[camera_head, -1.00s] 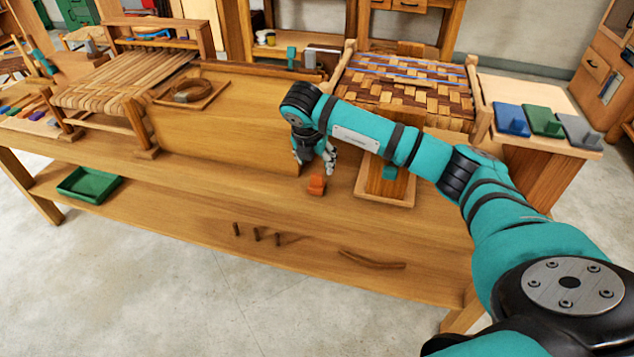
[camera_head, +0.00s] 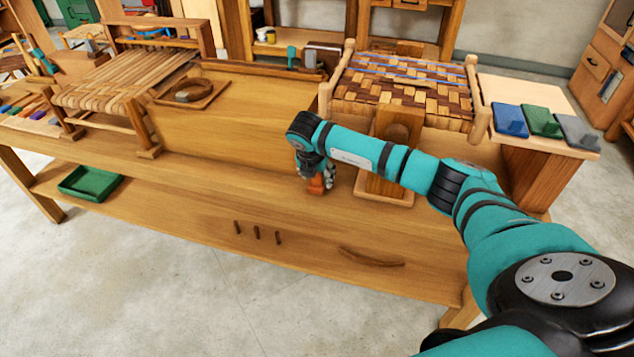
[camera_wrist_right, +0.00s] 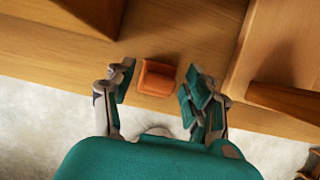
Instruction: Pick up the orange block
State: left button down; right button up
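The orange block (camera_head: 316,186) sits on the wooden workbench near its front edge. In the head view my right gripper (camera_head: 318,178) is right above and around it, hiding part of it. In the right wrist view the orange block (camera_wrist_right: 157,78) lies between the two spread fingers of my right gripper (camera_wrist_right: 158,88). There are gaps on both sides, so the gripper is open and not holding it. My left gripper is not in view.
A wooden stand (camera_head: 392,150) is close to the right of my right gripper. A large wooden panel (camera_head: 240,125) stands left behind it. A woven seat (camera_head: 405,95) is behind. Small pegs (camera_head: 257,233) and a curved piece (camera_head: 371,258) lie on the lower shelf.

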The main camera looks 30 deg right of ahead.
jog(key=c, duration=0.9)
